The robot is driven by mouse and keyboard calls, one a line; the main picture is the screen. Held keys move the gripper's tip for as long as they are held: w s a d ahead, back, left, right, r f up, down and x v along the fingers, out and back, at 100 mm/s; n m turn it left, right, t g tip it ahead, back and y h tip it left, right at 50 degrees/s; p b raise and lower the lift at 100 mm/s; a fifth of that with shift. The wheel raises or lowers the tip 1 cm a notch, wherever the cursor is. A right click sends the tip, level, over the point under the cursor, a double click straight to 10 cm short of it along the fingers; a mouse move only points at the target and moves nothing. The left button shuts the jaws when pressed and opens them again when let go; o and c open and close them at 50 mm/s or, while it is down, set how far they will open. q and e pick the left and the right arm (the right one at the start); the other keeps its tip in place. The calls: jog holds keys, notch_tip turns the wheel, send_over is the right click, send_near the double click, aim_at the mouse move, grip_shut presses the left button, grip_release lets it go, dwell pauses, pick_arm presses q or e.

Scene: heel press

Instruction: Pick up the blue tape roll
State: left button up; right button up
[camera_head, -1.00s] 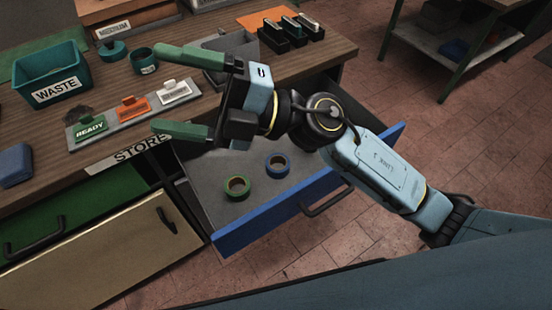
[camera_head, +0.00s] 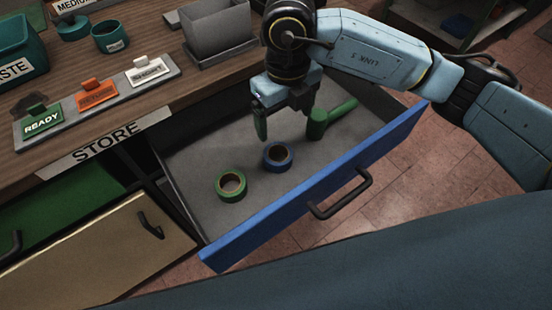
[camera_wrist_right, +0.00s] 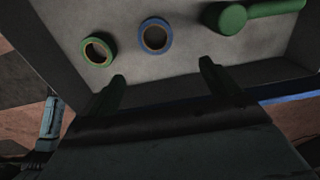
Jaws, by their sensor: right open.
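The blue tape roll (camera_head: 278,157) lies flat in the open drawer, right of a green tape roll (camera_head: 231,186). In the right wrist view the blue roll (camera_wrist_right: 155,36) is just beyond the fingertips, between their lines, with the green roll (camera_wrist_right: 96,52) to its left. My right gripper (camera_head: 285,125) is open and empty, pointing down over the drawer behind the blue roll and apart from it; its fingers show in the right wrist view (camera_wrist_right: 163,70). A green object with a round end and a handle (camera_head: 319,124) lies right of the blue roll. My left gripper is not in view.
The drawer (camera_head: 187,181) has a blue front (camera_head: 300,197) with a dark handle (camera_head: 340,197). A bench behind carries a tray of labelled tags (camera_head: 60,122), a grey bin (camera_head: 216,32) and teal containers (camera_head: 110,37). Drawer floor around the rolls is free.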

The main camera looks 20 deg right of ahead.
notch_tip(320, 180, down, 8)
jog(key=shift+r+b, duration=0.1)
jog(key=shift+b, duration=0.75)
jog(key=f, duration=0.1)
jog(key=f+b, duration=0.1)
jog(key=f, duration=0.3)
jog(key=shift+a, duration=0.35)
jog(key=shift+f+b, duration=0.35)
jog(key=shift+f, duration=0.2)
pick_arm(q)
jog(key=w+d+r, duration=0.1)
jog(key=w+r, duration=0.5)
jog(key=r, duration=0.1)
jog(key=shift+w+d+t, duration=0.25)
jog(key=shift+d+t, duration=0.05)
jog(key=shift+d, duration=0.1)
pick_arm(e)
jog(key=shift+c, duration=0.2)
jog(key=c, duration=1)
